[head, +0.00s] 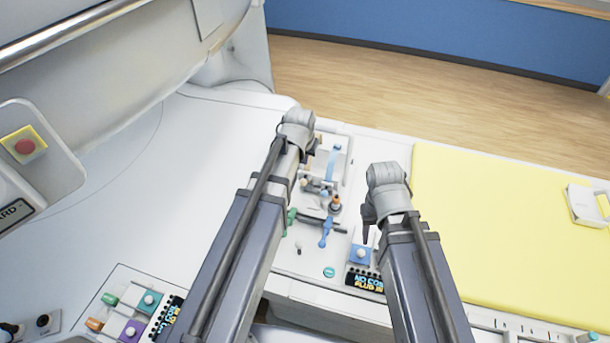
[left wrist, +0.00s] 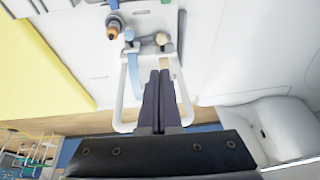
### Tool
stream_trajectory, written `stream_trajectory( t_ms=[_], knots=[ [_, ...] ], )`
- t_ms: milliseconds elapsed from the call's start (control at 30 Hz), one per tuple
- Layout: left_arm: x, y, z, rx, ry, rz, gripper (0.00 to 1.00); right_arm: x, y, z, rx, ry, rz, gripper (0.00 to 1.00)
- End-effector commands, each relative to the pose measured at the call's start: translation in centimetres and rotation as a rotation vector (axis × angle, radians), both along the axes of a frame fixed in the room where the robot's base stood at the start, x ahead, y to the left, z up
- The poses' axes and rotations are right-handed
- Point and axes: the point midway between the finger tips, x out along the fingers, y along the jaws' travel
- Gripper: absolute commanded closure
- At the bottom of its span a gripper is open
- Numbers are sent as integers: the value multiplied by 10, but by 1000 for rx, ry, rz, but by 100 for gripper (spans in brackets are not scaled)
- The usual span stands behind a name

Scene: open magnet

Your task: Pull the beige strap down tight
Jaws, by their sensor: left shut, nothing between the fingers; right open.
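The beige strap (left wrist: 164,62) shows as a short piece just beyond my left fingertips in the left wrist view. The rest of it is hidden behind the fingers. A beige knob (left wrist: 161,39) stands at its end. My left gripper (left wrist: 160,73) is shut and empty, over the white frame (left wrist: 127,98) that surrounds the straps. In the head view my left gripper (head: 312,147) is mostly covered by its own wrist, so contact with the strap cannot be told. My right gripper (head: 368,222) is open and empty, above the white bed to the right of the straps.
A light blue strap (left wrist: 135,74) runs beside the beige one. A yellow mat (head: 500,220) lies on the right.

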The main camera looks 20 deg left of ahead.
Motion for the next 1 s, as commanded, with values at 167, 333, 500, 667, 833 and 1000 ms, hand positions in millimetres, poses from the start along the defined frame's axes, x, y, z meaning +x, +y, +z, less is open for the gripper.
stream_trajectory(
  t_ms=[167, 333, 500, 667, 833, 1000],
  knots=[
    [0, 0, -2, 0, 0, -1, 100, 0, 0, -2, 0, 0, 0, 50],
    [3, 0, -10, 0, 1, -1, 100, 0, 0, -10, 0, 0, 3, 50],
    [8, 1, -27, 0, 1, 0, 100, 0, 0, -27, 0, 0, 8, 50],
    [16, 2, -49, 0, 1, 0, 100, 1, 0, -48, 0, -1, 8, 50],
    [24, 3, -73, 0, 1, 0, 100, 1, 0, -72, 0, -3, 5, 50],
    [32, 4, -96, 0, 1, 0, 100, 1, 0, -96, 0, -4, 5, 50]
  ],
)
